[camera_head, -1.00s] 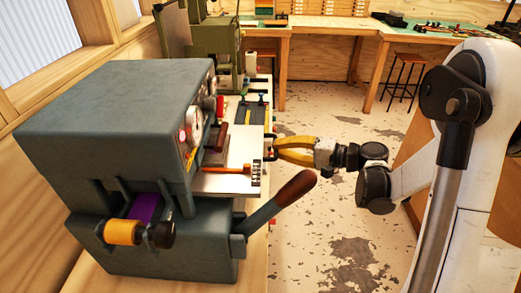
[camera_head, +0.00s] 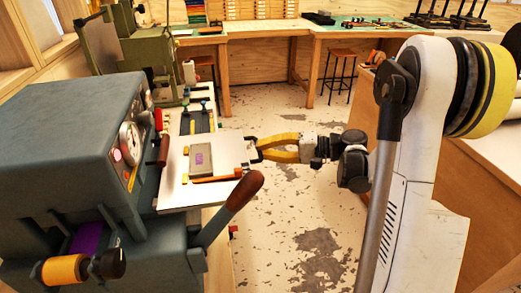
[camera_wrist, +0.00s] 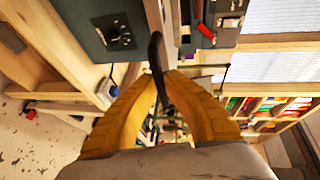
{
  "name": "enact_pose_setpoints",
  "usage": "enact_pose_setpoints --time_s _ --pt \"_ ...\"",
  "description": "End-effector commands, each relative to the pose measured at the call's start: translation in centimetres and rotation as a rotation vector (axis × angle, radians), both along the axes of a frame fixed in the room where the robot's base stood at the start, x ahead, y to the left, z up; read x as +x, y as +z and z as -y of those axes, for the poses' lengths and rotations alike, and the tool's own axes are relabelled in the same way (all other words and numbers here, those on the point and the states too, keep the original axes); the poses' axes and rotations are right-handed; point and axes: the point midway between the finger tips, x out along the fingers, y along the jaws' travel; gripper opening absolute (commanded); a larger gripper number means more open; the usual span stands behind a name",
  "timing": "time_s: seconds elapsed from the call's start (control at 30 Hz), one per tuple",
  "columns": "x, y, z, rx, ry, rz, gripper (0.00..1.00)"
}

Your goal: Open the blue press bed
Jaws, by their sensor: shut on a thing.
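The blue press (camera_head: 70,130) is a dark blue-grey machine on the bench at the left of the head view. Its bed, a pale flat plate (camera_head: 174,180), sticks out from the press's right side. A grey block with a small purple patch (camera_head: 201,159) lies on the bed, and an orange bar (camera_head: 217,177) lies along its near edge. My gripper (camera_head: 258,150), with yellow fingers, is shut on the black bed handle at the bed's right end. In the wrist view the black handle (camera_wrist: 157,55) runs between the fingertips (camera_wrist: 162,82).
A lever with a red-brown grip (camera_head: 245,190) rises in front of the bed's near side. A green machine (camera_head: 135,55) stands behind the press. A stool (camera_head: 341,70) stands by the far benches. The floor (camera_head: 290,215) right of the press is clear.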

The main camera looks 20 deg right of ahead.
Motion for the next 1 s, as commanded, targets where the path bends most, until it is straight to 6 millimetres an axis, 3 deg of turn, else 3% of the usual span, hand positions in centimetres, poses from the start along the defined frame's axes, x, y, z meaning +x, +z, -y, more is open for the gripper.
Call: enact_pose_setpoints --time_s 0.07,0.1,0.13,0.5,1.0 --pt "0.1 0.0 0.1 0.000 -0.003 0.001 0.00" --pt "0.1 0.0 0.1 0.000 -0.002 0.000 0.19" --pt "0.1 0.0 0.1 0.000 -0.002 0.000 0.21" --pt "-0.2 0.1 0.5 0.000 -0.003 0.001 0.21" --pt "-5.6 2.0 8.5 0.000 -0.005 0.000 0.21"
